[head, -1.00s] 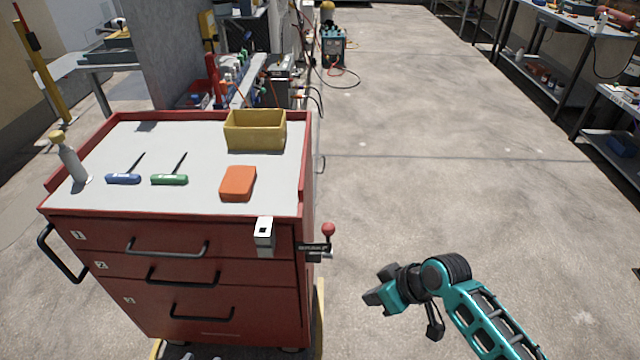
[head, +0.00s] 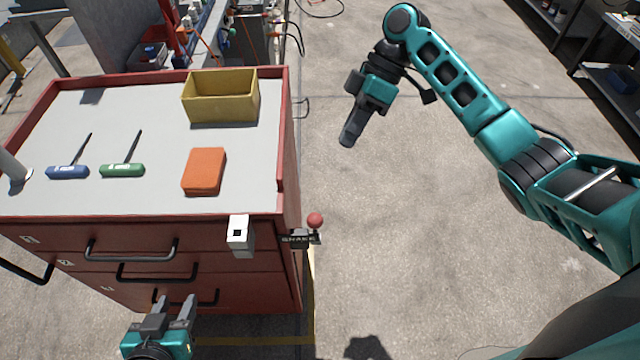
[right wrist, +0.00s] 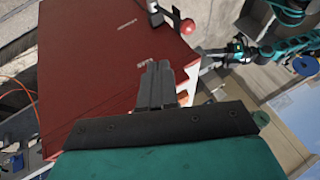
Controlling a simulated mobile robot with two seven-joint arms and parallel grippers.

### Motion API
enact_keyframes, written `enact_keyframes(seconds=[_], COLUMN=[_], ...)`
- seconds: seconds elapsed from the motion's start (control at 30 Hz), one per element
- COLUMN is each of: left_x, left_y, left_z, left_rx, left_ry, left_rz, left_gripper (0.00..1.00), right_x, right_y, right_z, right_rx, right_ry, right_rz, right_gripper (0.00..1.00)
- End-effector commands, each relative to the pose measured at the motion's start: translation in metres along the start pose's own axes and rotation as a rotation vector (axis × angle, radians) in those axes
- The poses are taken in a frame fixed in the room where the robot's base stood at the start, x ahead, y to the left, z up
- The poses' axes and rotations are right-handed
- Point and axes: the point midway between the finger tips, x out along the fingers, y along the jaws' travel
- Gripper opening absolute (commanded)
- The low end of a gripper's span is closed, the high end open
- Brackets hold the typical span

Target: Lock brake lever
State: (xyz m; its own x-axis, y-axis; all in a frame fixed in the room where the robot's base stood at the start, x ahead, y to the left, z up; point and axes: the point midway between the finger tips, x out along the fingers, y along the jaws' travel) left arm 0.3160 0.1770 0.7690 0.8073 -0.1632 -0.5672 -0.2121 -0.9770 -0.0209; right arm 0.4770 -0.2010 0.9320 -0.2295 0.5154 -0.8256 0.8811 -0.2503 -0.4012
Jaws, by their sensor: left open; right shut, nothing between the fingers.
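The brake lever, with a red ball knob (head: 315,220), stands at the right front corner of the red tool cart (head: 291,190), beside a small plate marked "BRAKE" (head: 300,239). In the right wrist view the red knob (right wrist: 187,26) shows beyond my fingers, apart from them. My right gripper (head: 348,138) is shut and empty, pointing down over the floor to the right of the cart; its closed fingers also show in the right wrist view (right wrist: 157,78). My left gripper (head: 176,303) is open and empty, low in front of the cart's drawers.
On the cart top are a yellow bin (head: 220,100), an orange block (head: 204,171), a blue-handled tool (head: 68,171), a green-handled tool (head: 122,170) and a bottle (head: 12,168). A white-topped box (head: 239,234) sits on the front. Floor right of the cart is clear.

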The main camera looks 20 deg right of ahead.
Motion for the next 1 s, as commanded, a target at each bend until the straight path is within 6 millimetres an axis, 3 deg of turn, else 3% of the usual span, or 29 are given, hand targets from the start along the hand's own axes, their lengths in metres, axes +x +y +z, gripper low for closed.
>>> enact_keyframes(seconds=[0.37, 0.83, 1.0], left_x=[-0.001, -0.001, -0.005], left_y=[0.001, 0.001, 0.0], left_z=[0.003, 0.004, -0.003], left_rx=[-0.001, -0.001, -0.001], left_ry=[-0.006, -0.006, -0.007], left_rz=[0.001, 0.001, 0.0], left_gripper=[0.43, 0.43, 0.43], right_x=[0.009, 0.102, 0.115], right_y=[0.0, 0.0, -0.021], right_z=[0.0, 0.0, 0.001], right_rx=[0.001, 0.002, 0.001], right_ry=[0.001, 0.001, 0.001], right_rz=[0.0, -0.002, 0.002], right_gripper=[0.0, 0.0, 0.0])
